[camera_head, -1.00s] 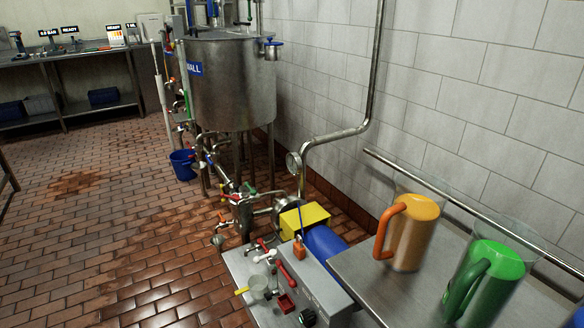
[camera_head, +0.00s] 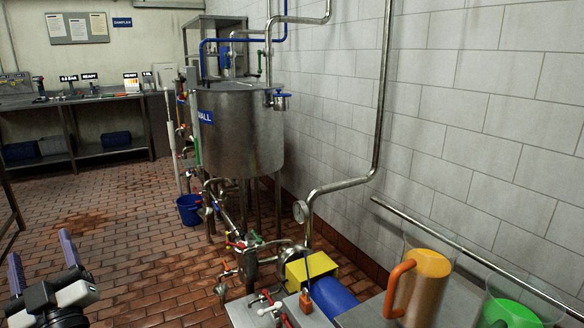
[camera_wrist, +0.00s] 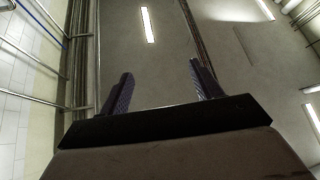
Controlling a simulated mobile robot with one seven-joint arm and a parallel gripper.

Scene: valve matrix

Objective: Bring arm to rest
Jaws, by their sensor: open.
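My gripper (camera_head: 40,262) is at the lower left of the head view, raised over the brick floor with its two dark fingers pointing up. The fingers are spread apart with nothing between them. In the wrist view my gripper (camera_wrist: 160,88) also shows open and empty, with the ceiling and its lights beyond it. It touches nothing that I can see. The rest of my arm is mostly outside the head view.
A steel tank (camera_head: 240,135) with pipes and valves stands in the middle by the tiled wall. A blue bucket (camera_head: 190,209) stands beside it. Jugs with orange (camera_head: 424,283) and green (camera_head: 508,312) contents are at lower right. The brick floor (camera_head: 130,225) at left is largely clear.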

